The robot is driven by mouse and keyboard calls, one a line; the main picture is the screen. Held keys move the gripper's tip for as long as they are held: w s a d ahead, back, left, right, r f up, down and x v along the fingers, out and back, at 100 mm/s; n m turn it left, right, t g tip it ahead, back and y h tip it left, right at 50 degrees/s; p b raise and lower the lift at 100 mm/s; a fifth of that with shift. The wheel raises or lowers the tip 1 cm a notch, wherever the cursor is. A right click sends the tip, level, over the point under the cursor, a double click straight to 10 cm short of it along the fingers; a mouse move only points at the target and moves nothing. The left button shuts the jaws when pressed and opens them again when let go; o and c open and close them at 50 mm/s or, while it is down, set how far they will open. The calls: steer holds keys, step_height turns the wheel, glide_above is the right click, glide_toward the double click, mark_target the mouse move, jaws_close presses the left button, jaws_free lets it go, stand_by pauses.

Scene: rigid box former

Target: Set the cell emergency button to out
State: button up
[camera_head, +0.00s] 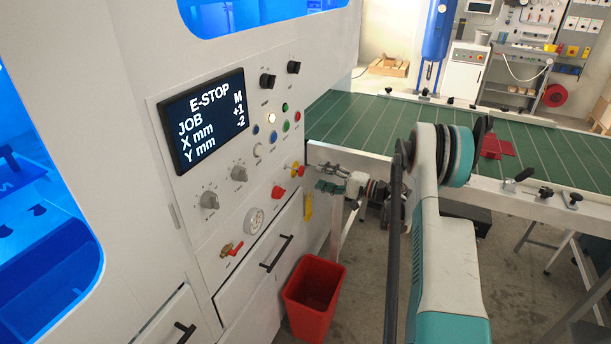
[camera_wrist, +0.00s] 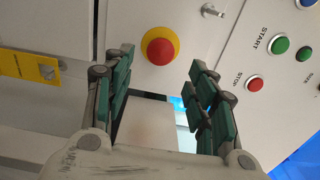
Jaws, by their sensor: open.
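The emergency button is a red mushroom head on a yellow ring. It shows on the white panel in the head view (camera_head: 299,169) and at the upper middle of the wrist view (camera_wrist: 159,50). Whether it is pressed in or out I cannot tell from its shape. The screen (camera_head: 209,118) reads "E-STOP", with JOB M, X mm +1 and Y mm -2. My gripper (camera_head: 322,178) is open and empty, just right of the button in the head view. In the wrist view its two green-padded fingers (camera_wrist: 161,66) stand apart on either side below the button.
A green START button (camera_wrist: 280,45) and a red STOP button (camera_wrist: 255,83) sit beside it. Another red knob (camera_head: 278,192), a gauge (camera_head: 254,221) and a red-handled valve (camera_head: 231,249) are lower on the panel. A red bin (camera_head: 313,298) stands below; a green conveyor (camera_head: 350,118) lies behind.

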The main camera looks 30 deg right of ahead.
mark_target(304, 172)
steer(key=b+x, duration=0.1)
steer(key=x, duration=0.6)
steer(key=shift+a+b, duration=0.1)
steer(key=shift+b, duration=0.3)
steer(key=shift+c, duration=0.2)
